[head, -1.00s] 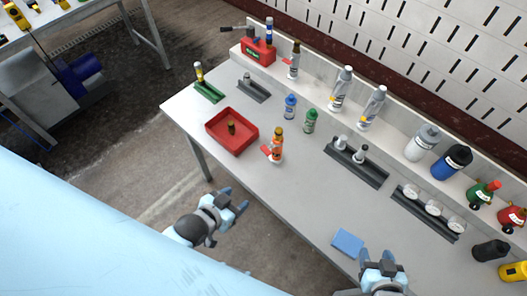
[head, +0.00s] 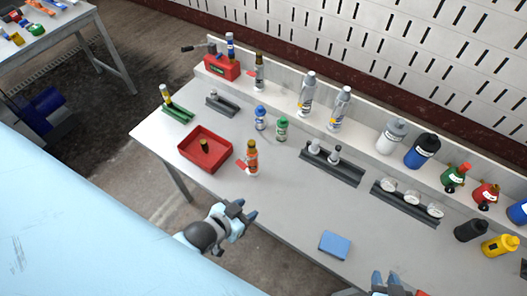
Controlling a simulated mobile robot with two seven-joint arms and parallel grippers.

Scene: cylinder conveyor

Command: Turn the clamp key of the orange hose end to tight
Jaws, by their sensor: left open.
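The orange hose end (head: 252,156) stands upright on the grey table, just right of the red tray. Its small red clamp key (head: 242,164) sticks out to the left near its lower part.
A red tray (head: 183,153) holds a small dark fitting (head: 204,146). Blue (head: 260,118) and green (head: 282,129) bottles stand behind the hose end. A dark rack (head: 345,172) is to the right, and a blue pad (head: 335,245) lies near the front. The table between them is clear.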

